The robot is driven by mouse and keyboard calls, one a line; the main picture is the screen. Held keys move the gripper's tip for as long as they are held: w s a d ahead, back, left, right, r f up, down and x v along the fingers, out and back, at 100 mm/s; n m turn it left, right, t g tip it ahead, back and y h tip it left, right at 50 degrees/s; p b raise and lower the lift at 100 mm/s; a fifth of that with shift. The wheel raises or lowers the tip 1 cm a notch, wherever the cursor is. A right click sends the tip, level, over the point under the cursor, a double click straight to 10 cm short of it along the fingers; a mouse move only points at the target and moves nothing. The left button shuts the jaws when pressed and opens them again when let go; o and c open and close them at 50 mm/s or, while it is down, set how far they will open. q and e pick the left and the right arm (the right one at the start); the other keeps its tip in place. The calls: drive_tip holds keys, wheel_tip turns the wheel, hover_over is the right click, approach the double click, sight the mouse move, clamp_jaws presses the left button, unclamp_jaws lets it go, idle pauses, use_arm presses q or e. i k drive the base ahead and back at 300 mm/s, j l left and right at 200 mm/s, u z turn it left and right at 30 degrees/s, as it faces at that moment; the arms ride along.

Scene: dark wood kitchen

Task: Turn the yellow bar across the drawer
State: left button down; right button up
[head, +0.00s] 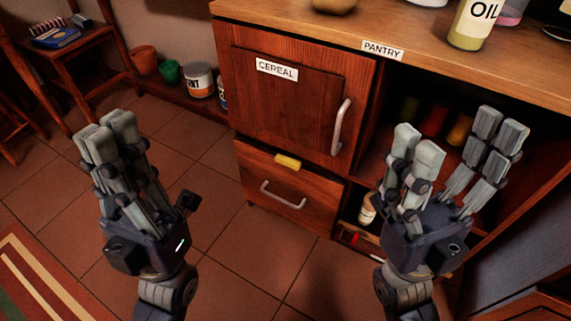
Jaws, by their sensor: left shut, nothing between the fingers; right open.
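The yellow bar (288,162) is small and sits at the top edge of the drawer (310,208), near the middle, just below the cereal cupboard door. It looks roughly level, with a slight tilt. The drawer front is flush with the cabinet and carries a silver handle (283,195). My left gripper (108,130) is shut and empty, in front of the floor, well to the left of the bar. My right gripper (456,146) is open and empty, to the right of the bar, in front of the open shelves. Neither gripper touches the bar.
The cereal door (285,105) above has a vertical handle (341,127). The counter (360,30) carries an oil bottle (470,25). Open shelves hold jars (367,209). Pots (168,72) and a paint can (199,80) stand at the back left. The tiled floor before the drawer is clear.

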sight(284, 159)
drive_tip(key=i+j+z, duration=0.2)
drive_tip(key=j+z, duration=0.15)
drive_tip(key=j, duration=0.35)
drive_tip(key=i+j+z, duration=0.15)
drive_tip(key=j+z, duration=0.2)
drive_tip(key=j, duration=0.45)
drive_tip(key=j+z, duration=0.35)
drive_tip(key=j, duration=0.4)
